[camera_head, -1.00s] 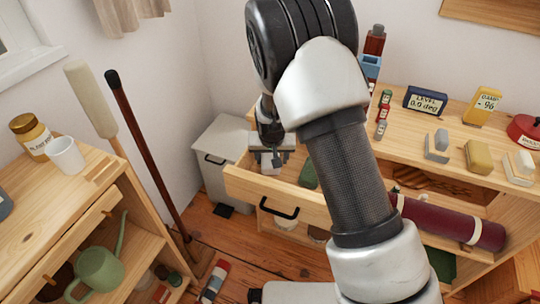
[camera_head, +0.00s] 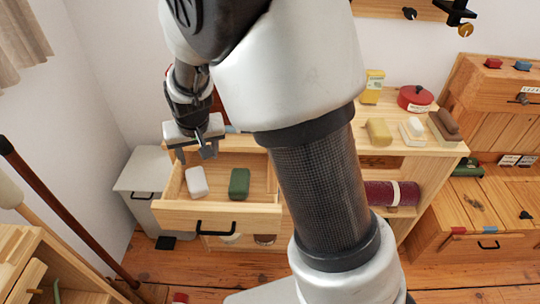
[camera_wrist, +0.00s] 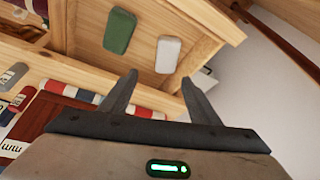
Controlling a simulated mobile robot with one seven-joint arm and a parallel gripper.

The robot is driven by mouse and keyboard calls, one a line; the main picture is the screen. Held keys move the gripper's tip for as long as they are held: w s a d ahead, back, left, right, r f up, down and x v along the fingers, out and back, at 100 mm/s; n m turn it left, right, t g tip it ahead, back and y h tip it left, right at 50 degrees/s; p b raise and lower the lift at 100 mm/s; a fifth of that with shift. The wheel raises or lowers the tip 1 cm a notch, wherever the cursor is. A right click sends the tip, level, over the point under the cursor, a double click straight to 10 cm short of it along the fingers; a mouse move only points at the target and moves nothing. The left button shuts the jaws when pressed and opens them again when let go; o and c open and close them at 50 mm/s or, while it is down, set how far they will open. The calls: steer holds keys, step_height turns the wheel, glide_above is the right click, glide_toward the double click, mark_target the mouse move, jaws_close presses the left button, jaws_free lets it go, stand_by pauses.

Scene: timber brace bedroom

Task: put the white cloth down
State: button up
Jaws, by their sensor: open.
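The white cloth (camera_head: 196,181) is a small folded block lying in the open wooden drawer (camera_head: 168,216), left of a dark green folded cloth (camera_head: 239,183). The wrist view also shows the white cloth (camera_wrist: 167,54) beside the green cloth (camera_wrist: 119,31), with a gap between them. My gripper (camera_head: 194,153) is open and empty, above the back of the drawer and apart from the white cloth. In the wrist view its two fingers (camera_wrist: 158,88) are spread, with nothing between them.
A pale lidded bin (camera_head: 140,175) stands left of the drawer. The cabinet top to the right holds a yellow block (camera_head: 378,131), a red round tin (camera_head: 415,98) and other small items. A rolled maroon mat (camera_head: 392,193) lies on the shelf below. Bare floor shows in front.

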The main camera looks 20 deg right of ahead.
steer(key=s+d+r, duration=0.8)
steer(key=s+r, duration=0.2)
steer(key=r, duration=0.3)
steer(key=s+d+r, duration=0.2)
steer(key=s+d, duration=0.1)
steer(key=s, duration=0.4)
steer(key=s+d+r+t, duration=0.1)
steer(key=s+d+r, duration=0.1)
steer(key=s, duration=0.5)
steer(key=shift+s+d+r+h, duration=0.2)
steer(key=shift+s+d+h, duration=0.1)
steer(key=shift+s+d, duration=0.1)
steer(key=shift+w+r, duration=0.1)
step_height(320, 180, up, 22)
steer(key=p, duration=2.2)
steer(key=shift+r, duration=0.2)
steer(key=shift+o, duration=0.2)
steer(key=shift+f, duration=0.1)
